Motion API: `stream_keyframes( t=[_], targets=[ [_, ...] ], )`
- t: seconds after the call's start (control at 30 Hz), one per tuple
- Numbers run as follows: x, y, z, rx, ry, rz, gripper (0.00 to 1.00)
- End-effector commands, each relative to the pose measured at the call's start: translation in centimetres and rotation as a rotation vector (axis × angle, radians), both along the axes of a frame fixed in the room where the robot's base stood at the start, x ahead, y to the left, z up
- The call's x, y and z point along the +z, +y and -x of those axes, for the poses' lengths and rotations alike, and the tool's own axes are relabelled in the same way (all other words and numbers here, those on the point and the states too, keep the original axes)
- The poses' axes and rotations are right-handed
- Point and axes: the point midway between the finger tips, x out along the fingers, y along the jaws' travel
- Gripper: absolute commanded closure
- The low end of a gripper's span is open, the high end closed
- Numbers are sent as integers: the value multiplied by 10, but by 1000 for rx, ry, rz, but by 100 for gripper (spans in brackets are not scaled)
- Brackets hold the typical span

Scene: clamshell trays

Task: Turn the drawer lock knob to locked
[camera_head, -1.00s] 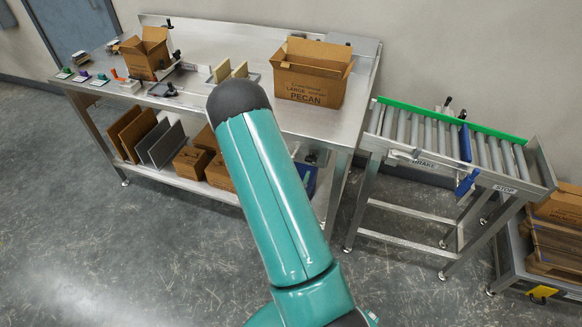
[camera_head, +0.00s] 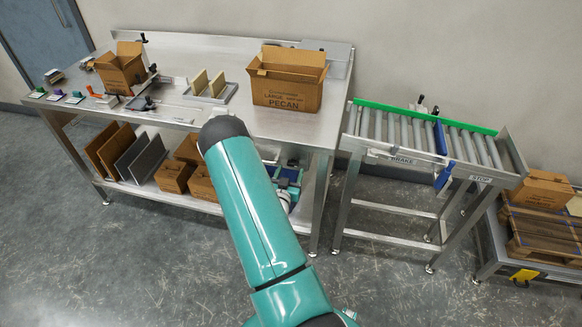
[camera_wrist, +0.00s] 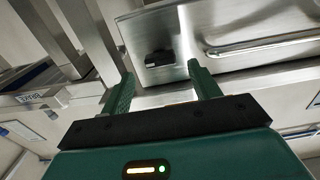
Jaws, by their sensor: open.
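In the wrist view, a black lock knob (camera_wrist: 158,57) sits on a shiny steel drawer front (camera_wrist: 222,16). A long bar handle (camera_wrist: 265,43) is on the same front, right of the knob. My gripper (camera_wrist: 160,72) is open, with its two green fingers spread. The knob shows between and just beyond the fingertips, and no contact is visible. The gap in depth is hard to judge. The knob's exact turn and any lock marking are too dark and small to read. In the head view, my arm covers the drawer area.
The steel workbench (camera_head: 205,120) holds a PECAN box (camera_head: 287,93), an open carton (camera_head: 122,72) and a slotted holder (camera_head: 213,97). Its lower shelf bears panels and small boxes. A roller conveyor (camera_head: 405,132) with a BRAKE label stands to the right. The floor in front is clear.

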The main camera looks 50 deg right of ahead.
Motion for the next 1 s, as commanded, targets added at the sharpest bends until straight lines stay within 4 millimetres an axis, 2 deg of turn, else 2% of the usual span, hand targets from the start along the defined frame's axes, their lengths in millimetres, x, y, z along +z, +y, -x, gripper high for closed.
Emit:
stream_keyframes(
  t=[0.1,0.23,0.57,0.67,0.8,1.0],
  targets=[
    [1,-17,-8,0,-1,2,38],
    [0,-28,-14,1,0,1,38],
    [0,-31,-17,3,1,-1,38],
    [0,-31,-17,3,1,-1,54],
    [0,-31,-17,3,1,-1,81],
    [0,-31,-17,2,-4,-3,83]
  ],
)
